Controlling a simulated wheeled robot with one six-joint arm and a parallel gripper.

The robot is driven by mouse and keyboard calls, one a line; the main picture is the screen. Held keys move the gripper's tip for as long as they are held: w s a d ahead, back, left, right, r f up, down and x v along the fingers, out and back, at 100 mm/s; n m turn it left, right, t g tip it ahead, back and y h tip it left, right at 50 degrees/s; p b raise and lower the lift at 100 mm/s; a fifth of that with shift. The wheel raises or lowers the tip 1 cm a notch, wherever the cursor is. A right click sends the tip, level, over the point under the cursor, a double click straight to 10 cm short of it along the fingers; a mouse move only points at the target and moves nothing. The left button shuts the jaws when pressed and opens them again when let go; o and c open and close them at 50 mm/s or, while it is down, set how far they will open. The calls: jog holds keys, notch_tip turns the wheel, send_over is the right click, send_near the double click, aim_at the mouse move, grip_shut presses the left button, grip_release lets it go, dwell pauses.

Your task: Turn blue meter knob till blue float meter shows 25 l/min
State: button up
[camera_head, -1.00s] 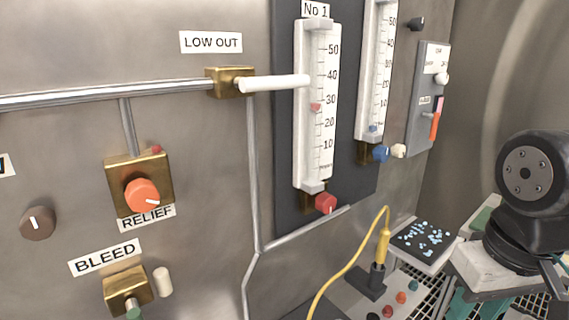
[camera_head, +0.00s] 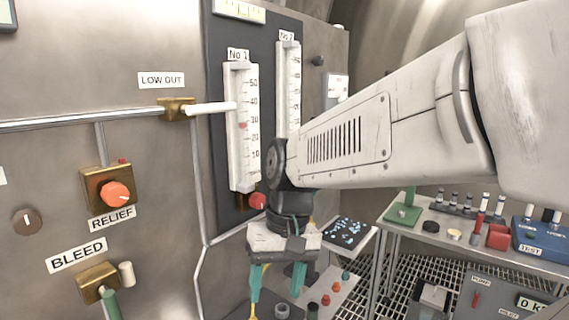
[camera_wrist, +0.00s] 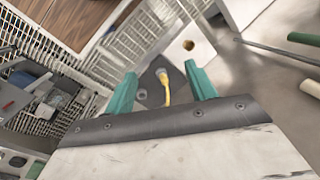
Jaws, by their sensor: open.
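The No 2 float meter (camera_head: 287,85) is a white scale on a dark panel in the head view. Its lower part, its blue float and its blue knob are hidden behind my arm, so I cannot read it now. My gripper (camera_head: 277,287) has green fingers, open and empty, pointing down. It hangs below and in front of the meter panel. In the wrist view my gripper (camera_wrist: 160,70) frames a yellow cable end below it, with nothing held. No blue knob shows there.
The No 1 meter (camera_head: 241,125) and its red knob (camera_head: 257,201) are left of my arm. A white rod (camera_head: 210,108) sticks out at LOW OUT. A yellow cable (camera_wrist: 164,85), a tray with blue bits (camera_head: 348,232) and a cluttered bench (camera_head: 455,225) are near.

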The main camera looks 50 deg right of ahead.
jog(key=w+d+r+m+t+y, duration=0.1)
jog(key=w+d+m+t+y, duration=0.1)
jog(key=w+d+m+t, duration=0.35)
jog(key=w+d+r+m+t+y, duration=0.1)
jog(key=w+d+m+t+y, duration=0.2)
jog(key=d+m, duration=0.4)
jog(key=w+d+r+m+t+h, duration=0.1)
jog(key=d+r+m+t+h, duration=0.25)
jog(key=d, duration=0.55)
jog(key=d+r+m+t+h, duration=0.2)
jog(key=d+r+t, duration=0.3)
jog(key=d, duration=0.3)
jog(key=w+r, duration=0.1)
jog(key=w, duration=0.7)
jog(key=shift+t, duration=0.3)
jog(key=shift+a+h, duration=0.1)
jog(key=shift+h, duration=0.15)
jog(key=c, duration=1)
